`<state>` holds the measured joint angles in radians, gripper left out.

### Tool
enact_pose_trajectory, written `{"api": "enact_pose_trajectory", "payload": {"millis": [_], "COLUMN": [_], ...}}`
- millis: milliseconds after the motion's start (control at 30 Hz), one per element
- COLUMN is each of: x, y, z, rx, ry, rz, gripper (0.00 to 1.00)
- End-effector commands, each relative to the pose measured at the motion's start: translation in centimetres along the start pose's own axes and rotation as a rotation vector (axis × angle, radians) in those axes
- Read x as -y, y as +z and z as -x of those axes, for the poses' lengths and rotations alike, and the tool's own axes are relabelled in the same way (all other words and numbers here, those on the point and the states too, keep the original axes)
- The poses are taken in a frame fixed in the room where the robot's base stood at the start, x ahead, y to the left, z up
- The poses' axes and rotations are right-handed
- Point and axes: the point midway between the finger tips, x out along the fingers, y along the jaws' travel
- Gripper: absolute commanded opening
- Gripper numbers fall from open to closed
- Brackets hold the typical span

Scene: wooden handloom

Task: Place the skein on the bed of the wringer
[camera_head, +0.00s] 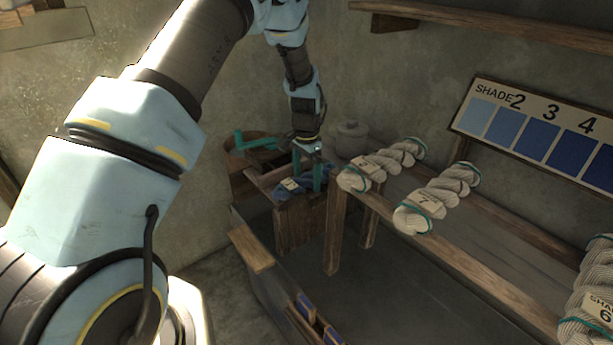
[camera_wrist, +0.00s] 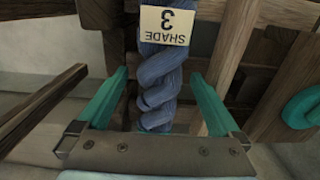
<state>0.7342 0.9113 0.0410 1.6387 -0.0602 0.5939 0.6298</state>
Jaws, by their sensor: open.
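The blue twisted skein (camera_head: 288,189) with a pale tag lies across the top of the wooden wringer (camera_head: 262,178) in the head view. In the wrist view the skein (camera_wrist: 160,82) runs lengthwise between my fingers, and its tag reads SHADE 3 upside down. My gripper (camera_head: 316,186) is over the wringer with its teal fingers pointing down. In the wrist view my gripper (camera_wrist: 161,78) is open, with a gap on each side of the skein. The bed under the skein is mostly hidden.
A teal crank (camera_head: 252,142) stands at the wringer's left. A lidded pot (camera_head: 350,138) is behind. Pale skeins (camera_head: 425,203) lie on the wooden rack (camera_head: 470,245) to the right. The shade board (camera_head: 540,130) hangs on the wall. A dark trough (camera_head: 385,300) is in front.

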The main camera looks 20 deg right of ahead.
Motion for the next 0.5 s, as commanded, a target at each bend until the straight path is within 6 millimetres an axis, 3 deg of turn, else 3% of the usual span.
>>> {"api": "enact_pose_trajectory", "payload": {"millis": [167, 500], "x": [0.1, 0.1], "y": [-0.1, -0.1], "z": [2.3, 9.3], "rx": [-0.004, -0.004], "ry": [-0.003, -0.003], "rz": [0.000, 0.000], "gripper": [1.00, 1.00]}}
